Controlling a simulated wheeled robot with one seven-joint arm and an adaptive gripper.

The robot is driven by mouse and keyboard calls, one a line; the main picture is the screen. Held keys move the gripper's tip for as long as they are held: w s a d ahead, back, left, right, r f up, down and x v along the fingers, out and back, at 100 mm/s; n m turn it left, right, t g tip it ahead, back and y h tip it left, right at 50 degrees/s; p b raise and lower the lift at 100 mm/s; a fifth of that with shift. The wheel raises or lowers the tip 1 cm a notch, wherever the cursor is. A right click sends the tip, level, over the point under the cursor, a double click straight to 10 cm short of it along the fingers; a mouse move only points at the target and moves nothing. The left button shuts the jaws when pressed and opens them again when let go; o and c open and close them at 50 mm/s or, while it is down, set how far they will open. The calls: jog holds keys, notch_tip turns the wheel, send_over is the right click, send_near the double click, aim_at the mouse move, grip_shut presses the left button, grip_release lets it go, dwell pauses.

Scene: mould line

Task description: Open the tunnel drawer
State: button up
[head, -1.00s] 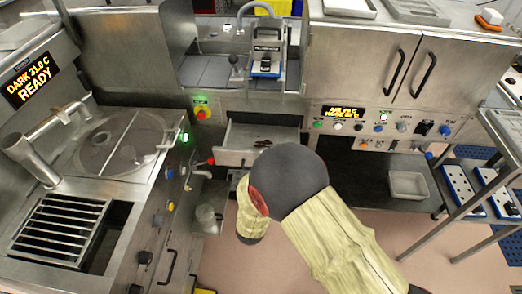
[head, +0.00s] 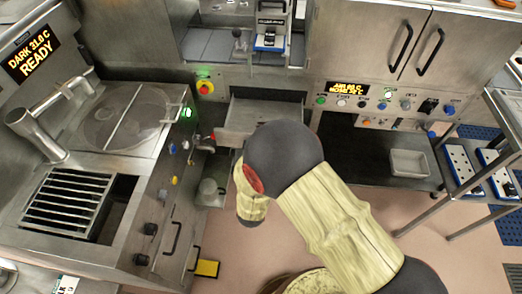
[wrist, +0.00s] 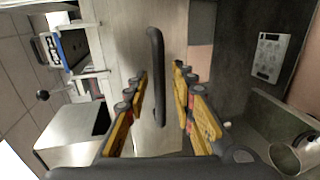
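A steel drawer (head: 240,138) sits under the middle worktop in the head view and stands partly pulled out, its inside showing from above. My arm covers its right front, so no handle shows there. In the wrist view a black bar handle (wrist: 156,75) runs along a pale steel front (wrist: 125,30). My gripper (wrist: 160,95) is open, with yellow-padded fingers on both sides of the handle; I see gaps and no clear contact. My arm hides the gripper in the head view.
A red emergency button (head: 205,87) is left of the drawer. A steel machine with a grate (head: 68,203) fills the left. A control panel (head: 388,105) and a shelf with a pale tray (head: 408,163) are right. Pink floor is open below.

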jog(key=v, duration=1.2)
dwell(0.6)
